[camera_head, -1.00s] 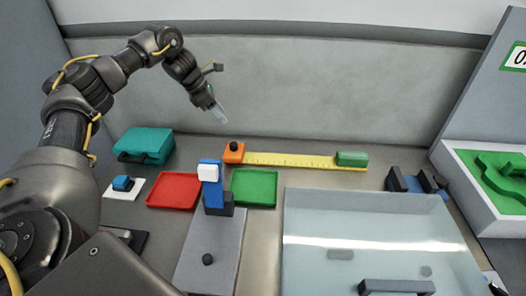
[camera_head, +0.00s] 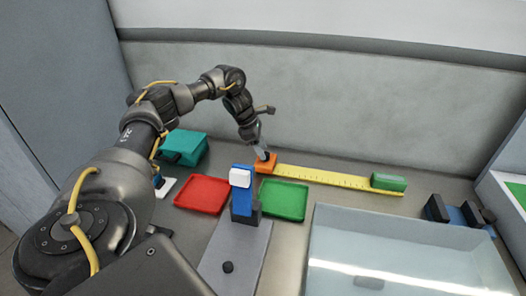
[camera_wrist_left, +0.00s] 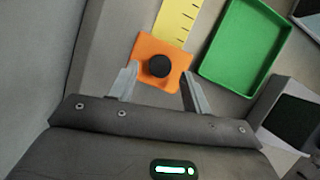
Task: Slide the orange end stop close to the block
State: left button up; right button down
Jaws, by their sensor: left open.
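The orange end stop (camera_head: 265,165) sits at the left end of a yellow ruled strip (camera_head: 325,177). It has a black knob on top. The green block (camera_head: 388,181) lies at the strip's right end, well apart from the stop. My left gripper (camera_head: 262,147) is at the orange end stop. In the left wrist view my left gripper (camera_wrist_left: 160,82) is open, its fingers on either side of the orange end stop (camera_wrist_left: 147,75) and its black knob. I cannot tell if the fingers touch it. My right gripper is not in view.
A red tray (camera_head: 203,207) and a green tray (camera_head: 304,199) lie in front of the strip. A blue post with a white head (camera_head: 241,178) stands between them. A teal case (camera_head: 186,147) is at left. A large clear-lidded box (camera_head: 400,235) fills the front right.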

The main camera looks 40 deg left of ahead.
pick_arm(q)
jog(key=shift+x, duration=0.9)
jog(key=shift+c, duration=0.2)
grip_shut()
